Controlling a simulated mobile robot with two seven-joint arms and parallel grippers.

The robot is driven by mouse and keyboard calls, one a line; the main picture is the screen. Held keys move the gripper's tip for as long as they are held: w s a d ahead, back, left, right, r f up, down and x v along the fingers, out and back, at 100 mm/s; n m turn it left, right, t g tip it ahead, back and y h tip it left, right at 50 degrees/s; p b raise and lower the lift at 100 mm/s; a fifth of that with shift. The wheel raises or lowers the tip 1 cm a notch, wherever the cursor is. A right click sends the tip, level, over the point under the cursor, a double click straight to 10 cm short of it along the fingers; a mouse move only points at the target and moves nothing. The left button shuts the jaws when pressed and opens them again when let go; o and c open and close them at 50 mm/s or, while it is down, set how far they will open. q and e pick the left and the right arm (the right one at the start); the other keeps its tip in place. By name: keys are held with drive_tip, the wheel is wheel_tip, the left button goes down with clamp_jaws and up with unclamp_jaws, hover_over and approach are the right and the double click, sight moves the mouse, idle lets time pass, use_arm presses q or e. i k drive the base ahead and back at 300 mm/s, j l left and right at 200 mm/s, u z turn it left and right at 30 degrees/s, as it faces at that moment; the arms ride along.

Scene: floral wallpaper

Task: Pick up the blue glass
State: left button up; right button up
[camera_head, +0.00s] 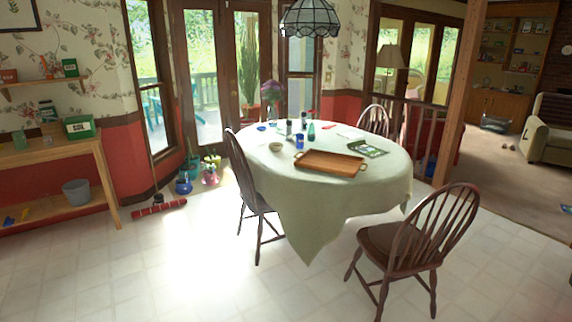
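A small blue glass (299,141) stands on the round table (262,169), which has a pale green cloth. It stands just behind the left end of a brown wooden tray (330,163) with handles. A small bowl (276,147) is to its left, and bottles (289,129) stand close behind it. The glass is small in the picture, and I cannot tell whether it holds anything. Neither of my grippers is in view.
Dark wooden chairs stand at the table's left (250,190), front right (415,240) and back right (373,121). A wooden bench (60,156) is at the left wall, with a red roll (159,208) on the floor nearby. The tiled floor in front is clear.

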sight(300, 142)
drive_tip(key=i+j+u, duration=0.1)
drive_tip(key=i, duration=0.65)
drive_tip(key=i+j+u, duration=0.15)
drive_tip(key=i, duration=0.65)
